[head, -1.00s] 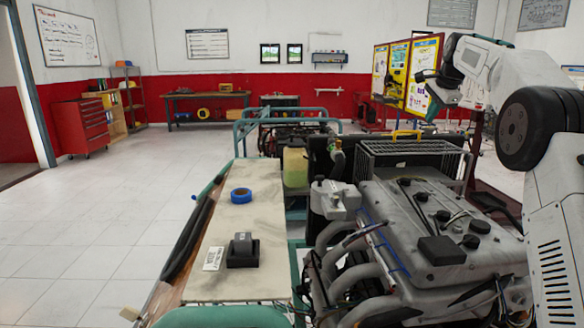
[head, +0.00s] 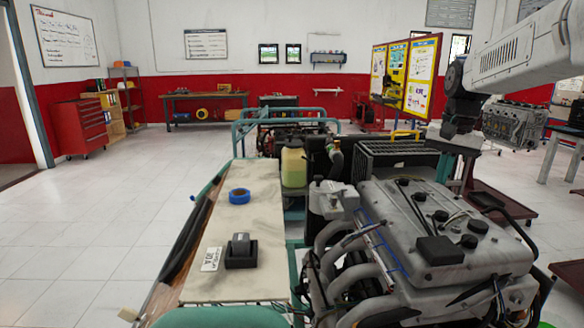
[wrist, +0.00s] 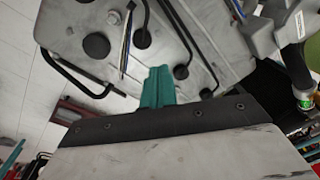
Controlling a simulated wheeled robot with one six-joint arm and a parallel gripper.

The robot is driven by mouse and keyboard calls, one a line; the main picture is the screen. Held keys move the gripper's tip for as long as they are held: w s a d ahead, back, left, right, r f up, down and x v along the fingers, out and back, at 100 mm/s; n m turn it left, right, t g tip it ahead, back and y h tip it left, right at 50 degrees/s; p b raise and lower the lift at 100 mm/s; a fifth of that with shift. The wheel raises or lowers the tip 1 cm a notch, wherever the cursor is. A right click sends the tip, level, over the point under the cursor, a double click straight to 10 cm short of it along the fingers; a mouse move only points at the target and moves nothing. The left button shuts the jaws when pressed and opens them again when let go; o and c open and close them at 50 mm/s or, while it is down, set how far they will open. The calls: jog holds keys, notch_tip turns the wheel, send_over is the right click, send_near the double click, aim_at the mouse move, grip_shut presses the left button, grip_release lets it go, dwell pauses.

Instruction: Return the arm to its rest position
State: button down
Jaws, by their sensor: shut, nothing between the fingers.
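My arm reaches in from the upper right of the head view, its wrist bent downward. My gripper (head: 445,165) hangs above the back of the grey engine (head: 400,238). In the wrist view, the teal fingers of my gripper (wrist: 157,85) are together with nothing between them. The engine's grey cover (wrist: 205,40) with dark round caps and hoses shows beyond the fingertips. I cannot tell the exact gap between the fingers and the engine.
A pale board (head: 226,268) left of the engine holds a blue tape roll (head: 239,196) and a dark block (head: 241,252). A yellowish tank (head: 293,167) stands behind. A radiator (head: 395,152) is near my gripper. The floor at left is clear.

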jog(key=s+a+n, duration=0.1)
jog(key=s, duration=0.4)
jog(key=s+a+f+n, duration=0.1)
jog(key=s+a, duration=0.1)
jog(key=s, duration=0.3)
jog(key=s+a+f+n, duration=0.1)
jog(key=s, duration=0.4)
jog(key=shift+s+a+f+g, duration=0.1)
jog(key=shift+s+a+g, duration=0.05)
jog(key=shift+s+g, duration=0.25)
jog(key=s+a+f+n, duration=0.1)
jog(key=s+a+f, duration=0.1)
jog(key=s, duration=0.8)
jog(key=s+a+f+n+t, duration=0.1)
jog(key=s+a+f, duration=0.1)
jog(key=s, duration=0.7)
jog(key=shift+s+f+n+h, duration=0.3)
jog(key=shift+s+f+n, duration=0.1)
jog(key=shift+f, duration=0.15)
